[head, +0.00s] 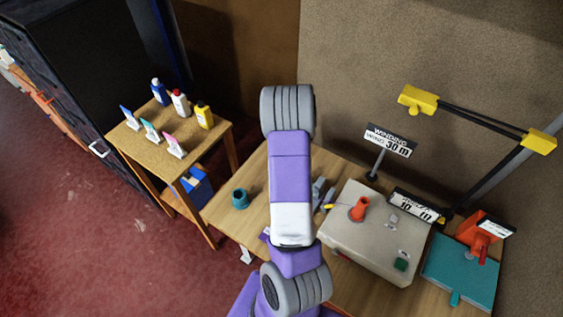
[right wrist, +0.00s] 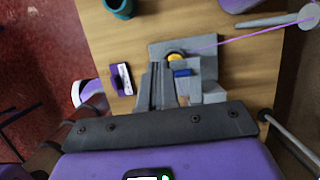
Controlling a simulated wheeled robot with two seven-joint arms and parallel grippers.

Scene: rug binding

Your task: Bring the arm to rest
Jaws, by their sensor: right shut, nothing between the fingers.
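My purple and grey arm (head: 291,180) fills the middle of the head view, over the wooden table (head: 228,218). Its gripper cannot be made out there. In the right wrist view my right gripper (right wrist: 163,85) is shut and empty, in front of a grey fixture (right wrist: 208,68) on the table. The fixture has a yellow round part (right wrist: 175,57) and a blue piece (right wrist: 183,73). Whether the fingers touch the fixture I cannot tell. My left gripper is not in view.
A teal cup (head: 240,199) stands left of the arm. Right of it are a pale box (head: 345,238) with a red spool (head: 360,208), a teal slab (head: 460,272) and a yellow-ended frame (head: 418,99). A side table (head: 143,137) with bottles stands left. A purple thread (right wrist: 250,38) crosses the wrist view.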

